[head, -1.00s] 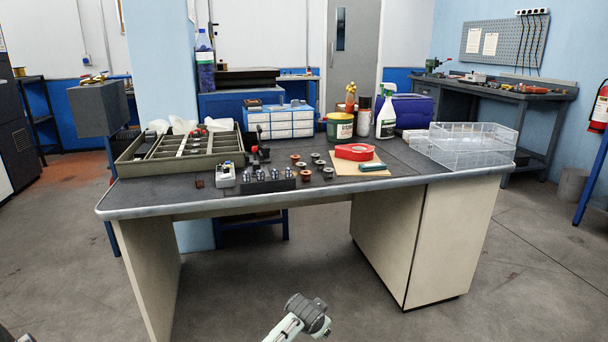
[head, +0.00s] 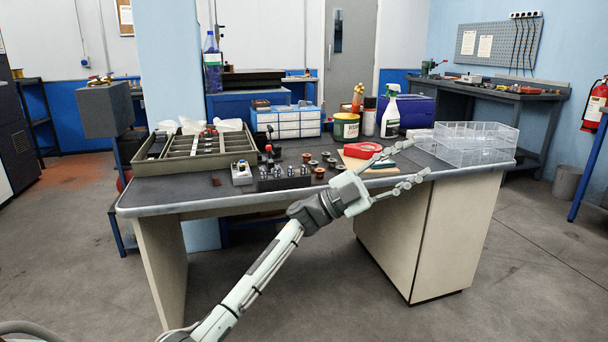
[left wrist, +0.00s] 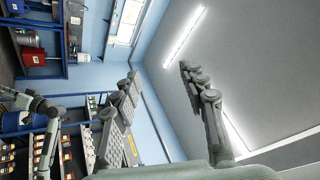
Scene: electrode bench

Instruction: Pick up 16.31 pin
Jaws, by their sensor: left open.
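Several small silver pins stand in a black rack (head: 285,183) near the front edge of the bench in the head view; no size marking can be read, so I cannot tell which is 16.31. My left gripper (head: 417,161) is open and empty, its fingers pointing right over the front right part of the bench, well to the right of the rack. In the left wrist view the left gripper's fingers (left wrist: 160,72) are spread apart with nothing between them, and wall and ceiling show behind; no pin shows there. My right gripper is not seen.
On the bench (head: 190,192) are a divided tray (head: 160,170), a small grey-white device (head: 241,173), several round bushings, a red tape dispenser (head: 362,147), a green tub (head: 346,128), a spray bottle (head: 390,115) and clear bins (head: 470,143).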

